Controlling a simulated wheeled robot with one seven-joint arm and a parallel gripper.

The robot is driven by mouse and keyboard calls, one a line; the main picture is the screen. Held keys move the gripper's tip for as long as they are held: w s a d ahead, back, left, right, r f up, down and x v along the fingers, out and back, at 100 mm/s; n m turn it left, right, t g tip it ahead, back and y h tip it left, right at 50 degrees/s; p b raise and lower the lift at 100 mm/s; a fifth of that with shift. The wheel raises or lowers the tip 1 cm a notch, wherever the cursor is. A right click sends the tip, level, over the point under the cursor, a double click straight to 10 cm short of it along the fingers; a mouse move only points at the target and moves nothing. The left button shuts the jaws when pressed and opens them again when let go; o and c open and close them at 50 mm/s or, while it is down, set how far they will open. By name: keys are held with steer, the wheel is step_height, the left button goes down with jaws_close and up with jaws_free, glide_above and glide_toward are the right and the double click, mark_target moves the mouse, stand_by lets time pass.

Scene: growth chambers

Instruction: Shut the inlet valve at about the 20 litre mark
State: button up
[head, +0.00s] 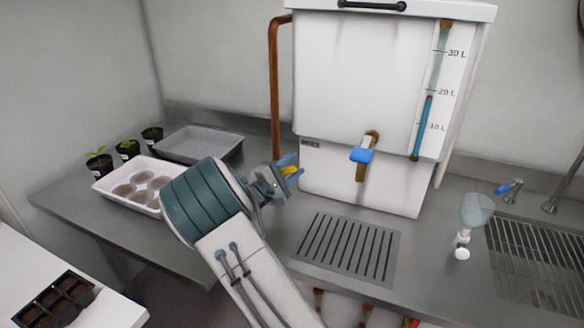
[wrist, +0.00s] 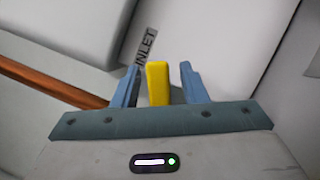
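The white tank (head: 360,80) stands on the steel counter. Its sight tube (head: 424,125) is blue from the bottom to just below the 20 L mark (head: 446,92). The yellow inlet valve handle (head: 289,170) is at the tank's lower left. In the wrist view the yellow handle (wrist: 157,82) stands between my two blue fingers, below the INLET label (wrist: 146,46). My gripper (head: 287,170) is open around the handle, with a small gap visible on each side. It also shows in the wrist view (wrist: 160,85). The valve body is largely hidden.
A copper pipe (head: 274,90) runs down the tank's left side. A blue-handled tap (head: 361,155) is on the front, above a drain grate (head: 347,250). A white tray (head: 128,203) and seedling pots (head: 98,163) stand left. A glass vessel (head: 476,212) stands right.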

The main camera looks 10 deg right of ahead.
steer(key=b+v, duration=0.2)
steer(key=v, duration=1.1)
steer(key=shift+s+a, duration=0.2)
steer(key=shift+a, duration=0.15)
stand_by(1.2)
